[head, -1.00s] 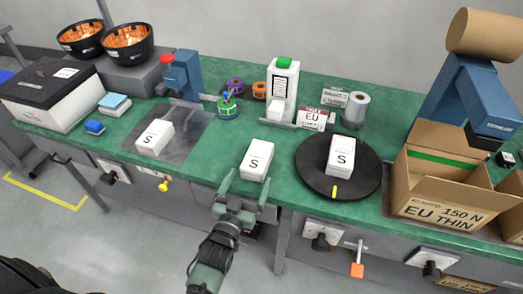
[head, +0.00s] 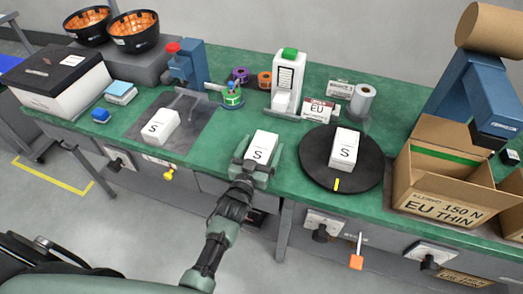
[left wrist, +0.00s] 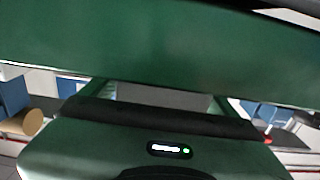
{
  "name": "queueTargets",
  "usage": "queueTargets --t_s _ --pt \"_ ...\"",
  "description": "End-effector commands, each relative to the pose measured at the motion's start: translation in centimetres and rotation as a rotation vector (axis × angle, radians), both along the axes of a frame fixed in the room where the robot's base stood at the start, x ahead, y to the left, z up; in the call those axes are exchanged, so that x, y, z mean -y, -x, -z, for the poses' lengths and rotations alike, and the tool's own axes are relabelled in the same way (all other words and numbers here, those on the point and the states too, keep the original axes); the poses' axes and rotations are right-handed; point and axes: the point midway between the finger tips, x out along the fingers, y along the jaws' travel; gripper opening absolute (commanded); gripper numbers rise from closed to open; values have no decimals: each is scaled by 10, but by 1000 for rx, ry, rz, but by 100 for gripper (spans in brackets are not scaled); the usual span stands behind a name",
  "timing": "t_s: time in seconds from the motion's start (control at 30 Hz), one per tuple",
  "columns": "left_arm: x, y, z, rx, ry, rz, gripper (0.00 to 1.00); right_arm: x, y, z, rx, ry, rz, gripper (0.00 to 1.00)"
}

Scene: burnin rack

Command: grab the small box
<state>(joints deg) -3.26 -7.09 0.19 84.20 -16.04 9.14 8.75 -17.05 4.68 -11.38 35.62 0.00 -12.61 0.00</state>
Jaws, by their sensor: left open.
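Three small white boxes marked S are in the head view. One box (head: 263,146) stands at the front middle of the green bench, one (head: 162,127) lies on the grey mat at left, and one (head: 345,148) is on the black turntable. My left gripper (head: 259,161) is open at the middle box, with one finger on each side of it. I cannot tell whether the fingers touch it. In the left wrist view, a greyish surface (left wrist: 160,98) shows between the fingers, too unclear to name. My right gripper is not in view.
The black turntable (head: 316,176) is close to the right of my left gripper. An open carton (head: 437,187) stands further right. The grey mat (head: 190,138) is to the left. The bench between mat and turntable is mostly clear.

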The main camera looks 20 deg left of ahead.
Motion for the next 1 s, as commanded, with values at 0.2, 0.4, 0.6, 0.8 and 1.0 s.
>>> queueTargets --t_s 0.2,0.4,0.6,0.8,1.0 --pt "0 0 0 0 0 0 36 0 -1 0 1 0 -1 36" --pt "0 0 -1 2 0 0 16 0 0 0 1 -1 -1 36" --pt "0 0 -4 2 0 0 16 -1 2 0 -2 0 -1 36" --pt "0 0 -28 5 0 1 16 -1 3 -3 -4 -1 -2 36" --pt "0 0 -85 9 -2 1 16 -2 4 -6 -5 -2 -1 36"
